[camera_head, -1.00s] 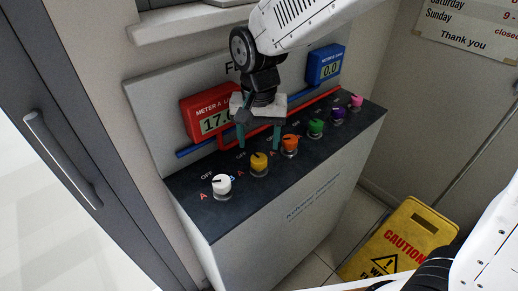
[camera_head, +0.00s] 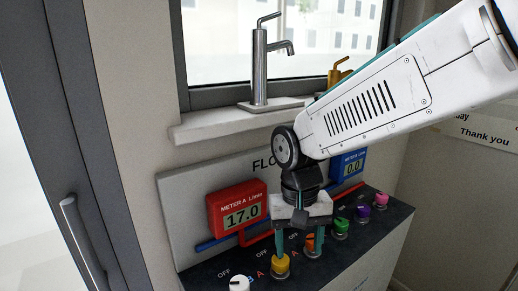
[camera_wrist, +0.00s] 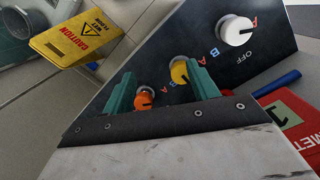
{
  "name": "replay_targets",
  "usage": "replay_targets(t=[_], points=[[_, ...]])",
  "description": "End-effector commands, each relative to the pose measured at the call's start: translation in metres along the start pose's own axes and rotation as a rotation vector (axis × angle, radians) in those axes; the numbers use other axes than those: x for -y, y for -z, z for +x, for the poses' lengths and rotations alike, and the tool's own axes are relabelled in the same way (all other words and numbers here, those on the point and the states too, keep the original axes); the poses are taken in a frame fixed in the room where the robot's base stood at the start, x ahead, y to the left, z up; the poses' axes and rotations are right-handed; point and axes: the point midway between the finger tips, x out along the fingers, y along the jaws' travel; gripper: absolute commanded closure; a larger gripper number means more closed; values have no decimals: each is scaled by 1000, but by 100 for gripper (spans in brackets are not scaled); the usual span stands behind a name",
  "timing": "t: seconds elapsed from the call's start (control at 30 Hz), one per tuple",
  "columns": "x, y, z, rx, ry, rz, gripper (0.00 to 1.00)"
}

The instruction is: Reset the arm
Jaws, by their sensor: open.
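My gripper (camera_head: 297,243) is open, its two teal fingers pointing down over the knob panel (camera_head: 205,284) in the head view. The fingers show near the yellow knob (camera_head: 280,265) and the orange knob (camera_head: 312,246); I cannot tell whether they touch either one. In the wrist view my fingers (camera_wrist: 160,92) are spread apart, with the orange knob (camera_wrist: 143,100) and yellow knob (camera_wrist: 180,71) beyond them. Nothing is held. My white arm reaches in from the upper right of the head view.
A red meter (camera_head: 238,207) reads 17.0 and a blue meter (camera_head: 347,164) reads 0.0 behind the panel. White (camera_head: 239,284), green (camera_head: 341,228), purple (camera_head: 362,214) and pink (camera_head: 381,200) knobs line it. A silver faucet (camera_head: 260,68) stands on the sill. A yellow caution sign (camera_wrist: 78,40) is on the floor.

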Motion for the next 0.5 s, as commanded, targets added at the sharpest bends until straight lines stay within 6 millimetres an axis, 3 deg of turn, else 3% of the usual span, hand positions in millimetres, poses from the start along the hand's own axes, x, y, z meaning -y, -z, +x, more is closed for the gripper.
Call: replay_targets(t=[0.3,0.5], points=[[-96,-86,-27,-18,20,-113,41],[-144,-143,-32,-85,34,-78,41]])
